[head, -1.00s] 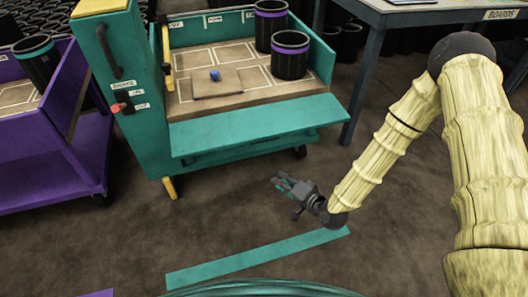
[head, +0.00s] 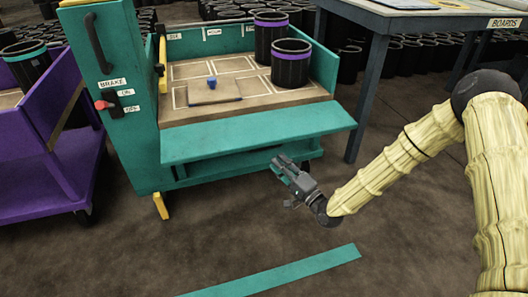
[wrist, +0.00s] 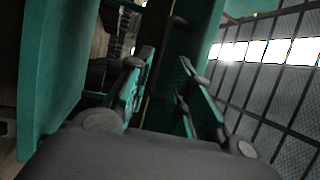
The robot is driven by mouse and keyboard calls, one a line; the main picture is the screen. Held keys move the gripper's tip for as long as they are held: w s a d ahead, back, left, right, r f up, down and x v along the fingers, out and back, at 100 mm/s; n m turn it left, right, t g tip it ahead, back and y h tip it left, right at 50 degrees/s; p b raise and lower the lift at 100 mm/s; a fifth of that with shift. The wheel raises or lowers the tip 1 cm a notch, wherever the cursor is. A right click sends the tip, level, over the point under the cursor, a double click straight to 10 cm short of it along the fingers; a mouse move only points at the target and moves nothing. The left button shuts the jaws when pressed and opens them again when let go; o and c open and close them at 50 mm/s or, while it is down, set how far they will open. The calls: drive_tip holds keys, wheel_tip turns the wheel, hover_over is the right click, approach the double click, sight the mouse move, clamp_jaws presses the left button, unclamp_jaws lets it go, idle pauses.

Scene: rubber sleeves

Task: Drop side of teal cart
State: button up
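The teal cart (head: 140,150) stands ahead with a brown deck. Its front side panel (head: 260,135) juts outward along the deck's front edge, with its broad face turned up; the deck shows over it. My gripper (head: 281,167) is just below the panel's right half in the head view, pointing toward the cart. In the wrist view, my gripper's two fingers (wrist: 168,62) are apart with a gap between them, and teal surfaces of the cart lie close beyond. Nothing is clearly held. I cannot tell whether a finger touches the panel.
A brake lever with a red knob (head: 101,105) and a yellow catch (head: 162,65) are on the cart's left end. Two black bins (head: 291,67) stand on the deck. A purple cart (head: 50,140) is at left, a dark table (head: 400,20) at right.

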sight(261, 134)
drive_tip(key=b+x, duration=0.3)
drive_tip(key=x, duration=0.5)
drive_tip(key=shift+w+a, duration=0.25)
drive_tip(key=shift+c, duration=0.2)
clamp_jaws()
